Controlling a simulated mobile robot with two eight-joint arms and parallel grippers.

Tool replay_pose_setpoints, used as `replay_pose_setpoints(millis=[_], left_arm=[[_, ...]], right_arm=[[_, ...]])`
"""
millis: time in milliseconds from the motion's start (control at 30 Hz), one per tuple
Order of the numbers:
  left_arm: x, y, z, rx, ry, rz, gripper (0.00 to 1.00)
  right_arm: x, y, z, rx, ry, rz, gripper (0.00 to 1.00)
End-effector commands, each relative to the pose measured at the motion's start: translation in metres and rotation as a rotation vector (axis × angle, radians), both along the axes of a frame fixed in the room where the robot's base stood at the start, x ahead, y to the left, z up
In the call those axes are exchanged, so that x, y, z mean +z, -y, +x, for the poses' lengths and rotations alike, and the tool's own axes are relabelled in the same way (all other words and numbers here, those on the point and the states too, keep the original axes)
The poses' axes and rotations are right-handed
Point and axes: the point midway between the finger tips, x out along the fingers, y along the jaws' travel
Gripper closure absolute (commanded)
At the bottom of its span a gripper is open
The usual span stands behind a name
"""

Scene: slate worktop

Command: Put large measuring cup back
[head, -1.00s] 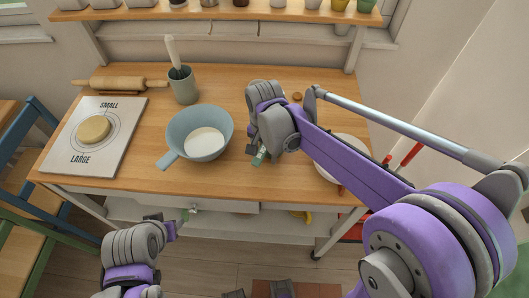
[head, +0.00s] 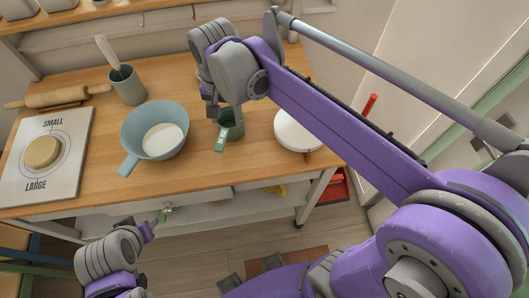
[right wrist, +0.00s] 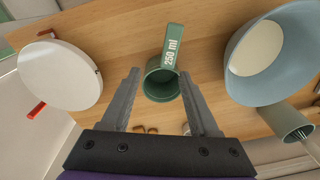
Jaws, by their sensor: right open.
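The large measuring cup (head: 232,130) is green, with a handle toward the front of the worktop. It appears to stand on the wood, right of the blue bowl. In the right wrist view the cup (right wrist: 161,88) shows its open mouth and a handle marked "250 ml". My right gripper (head: 213,112) is open; in its wrist view the fingers (right wrist: 159,74) flank the cup with gaps on both sides. I cannot tell how far above the wood the fingertips are. My left gripper (head: 152,226) is low in front of the worktop; its jaws are too small to judge.
The blue bowl (head: 137,125) with white contents is left of the cup. A white round lidded thing (head: 296,132) is to the right. A whisk crock (head: 128,88), rolling pin (head: 50,97) and marked board (head: 70,130) with dough stand farther left. Bare wood lies in front of the cup.

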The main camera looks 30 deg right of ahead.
Motion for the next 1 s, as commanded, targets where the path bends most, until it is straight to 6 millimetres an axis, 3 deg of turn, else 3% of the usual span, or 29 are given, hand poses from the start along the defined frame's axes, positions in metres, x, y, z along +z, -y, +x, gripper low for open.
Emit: replay_pose_setpoints(millis=[200, 433, 600, 1000], left_arm=[[0.000, 0.000, 0.000, 0.000, 0.000, 0.000, 0.50], [0.000, 0.000, 0.000, 0.000, 0.000, 0.000, 0.50], [0.000, 0.000, 0.000, 0.000, 0.000, 0.000, 0.50], [0.000, 0.000, 0.000, 0.000, 0.000, 0.000, 0.50]], right_arm=[[-0.036, 0.038, -0.066, 0.254, 0.192, -0.026, 0.39], [-0.083, 0.062, -0.120, 0.488, 0.364, -0.120, 0.39], [-0.099, 0.068, -0.136, 0.565, 0.414, -0.164, 0.39], [-0.100, 0.068, -0.137, 0.574, 0.419, -0.169, 0.39]])
